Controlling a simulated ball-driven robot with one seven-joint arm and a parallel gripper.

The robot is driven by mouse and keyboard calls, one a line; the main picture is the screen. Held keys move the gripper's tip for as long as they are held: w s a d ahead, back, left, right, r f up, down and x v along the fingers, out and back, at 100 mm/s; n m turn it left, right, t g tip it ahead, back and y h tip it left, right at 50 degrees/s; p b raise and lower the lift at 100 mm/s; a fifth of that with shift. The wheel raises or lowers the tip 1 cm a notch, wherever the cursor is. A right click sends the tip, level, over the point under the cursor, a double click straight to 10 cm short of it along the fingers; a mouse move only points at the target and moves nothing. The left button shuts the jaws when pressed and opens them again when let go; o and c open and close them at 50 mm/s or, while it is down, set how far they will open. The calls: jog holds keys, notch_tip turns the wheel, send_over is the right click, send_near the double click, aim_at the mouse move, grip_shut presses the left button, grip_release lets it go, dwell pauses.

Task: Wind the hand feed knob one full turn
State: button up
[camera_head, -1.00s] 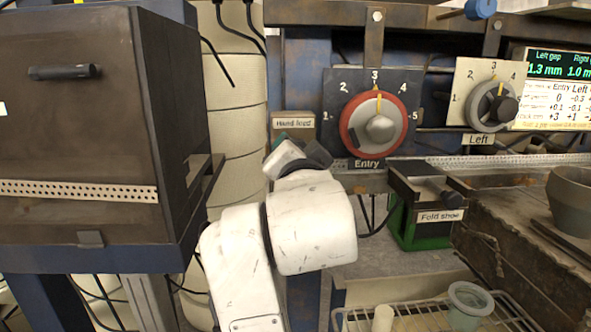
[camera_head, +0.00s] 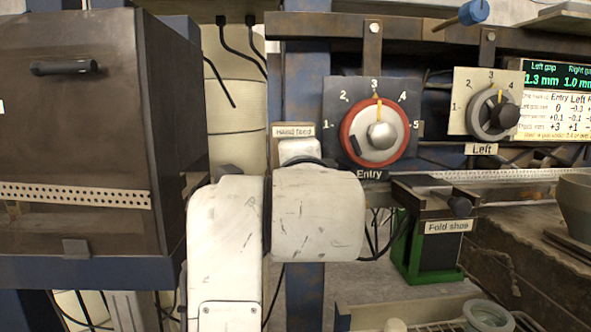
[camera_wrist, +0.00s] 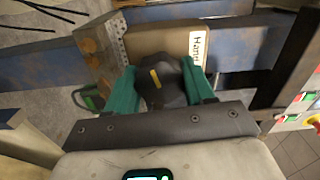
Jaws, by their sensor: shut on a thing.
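The hand feed knob (camera_wrist: 162,84) is dark and lobed with a yellow mark, on a tan plate (camera_wrist: 160,40) in the wrist view. The mark leans slightly left of straight up in that picture. My gripper (camera_wrist: 161,76) has its teal fingers closed on either side of the knob, gripping it. In the head view, the Hand feed label (camera_head: 293,131) shows above my white wrist, which hides the knob and fingers.
The Entry dial (camera_head: 376,132) with a red ring is right of my wrist, its pointer near 3. The Left dial (camera_head: 491,112) is further right. The Fold shoe box (camera_head: 440,227) stands lower right. A dark cabinet (camera_head: 80,125) fills the left.

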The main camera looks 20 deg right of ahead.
jog(key=shift+f, duration=0.1)
dwell(0.5)
jog(key=o, duration=1)
jog(key=shift+o, duration=0.2)
jog(key=v, duration=1)
jog(key=shift+s, duration=0.4)
jog(key=shift+a, duration=0.1)
